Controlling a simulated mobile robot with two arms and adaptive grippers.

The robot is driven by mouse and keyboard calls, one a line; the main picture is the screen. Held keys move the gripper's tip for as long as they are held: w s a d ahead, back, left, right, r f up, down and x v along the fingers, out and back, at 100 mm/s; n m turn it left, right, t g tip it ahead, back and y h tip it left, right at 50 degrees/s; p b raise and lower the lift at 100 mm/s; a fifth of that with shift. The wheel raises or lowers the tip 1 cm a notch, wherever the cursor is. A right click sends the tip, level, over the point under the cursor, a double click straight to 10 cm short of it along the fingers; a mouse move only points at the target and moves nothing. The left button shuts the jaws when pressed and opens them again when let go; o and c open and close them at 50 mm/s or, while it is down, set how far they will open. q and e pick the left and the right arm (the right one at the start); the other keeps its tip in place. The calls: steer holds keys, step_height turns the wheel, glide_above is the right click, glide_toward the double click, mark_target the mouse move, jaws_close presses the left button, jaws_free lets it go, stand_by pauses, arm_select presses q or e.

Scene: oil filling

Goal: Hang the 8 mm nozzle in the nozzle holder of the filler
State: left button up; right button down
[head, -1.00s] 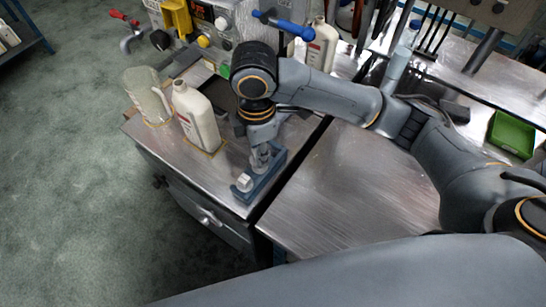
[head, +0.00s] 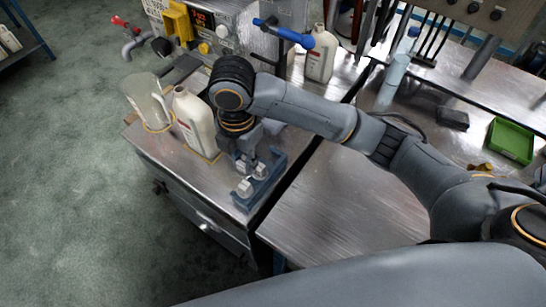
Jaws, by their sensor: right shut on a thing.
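My right gripper (head: 246,166) points down at the blue nozzle rack (head: 271,181) on the front of the metal bench. It is shut on a small metal part, apparently a nozzle, mostly hidden by the fingers. Other pale metal nozzles (head: 244,188) stand in the rack close by; their sizes cannot be read. The filler (head: 232,38) stands at the back, with a red display, a yellow part and a blue handle. I cannot make out its nozzle holder. My left gripper is not in view.
A clear jug (head: 147,100) and a white bottle (head: 195,122) stand left of my right gripper. Another white bottle (head: 321,58) is beside the filler. A green bin (head: 511,140) lies at the right. The metal tabletop (head: 330,200) in front is clear.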

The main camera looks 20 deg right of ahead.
steer(key=w+d+f+p, duration=0.1)
steer(key=w+d+f, duration=0.2)
steer(key=f, duration=0.1)
steer(key=w+d+f+p, duration=0.2)
steer(key=d+f, duration=0.1)
steer(key=w+d+f+p, duration=0.1)
steer(key=w+d+f, duration=0.2)
steer(key=f, duration=0.1)
steer(key=shift+w+d+f, duration=0.2)
steer(key=shift+w+f, duration=0.1)
steer(key=shift+w, duration=0.05)
steer(key=shift+f, duration=0.2)
steer(key=c, duration=1.1)
jaws_free()
steer(key=shift+f, duration=0.15)
steer(key=shift+c, duration=0.2)
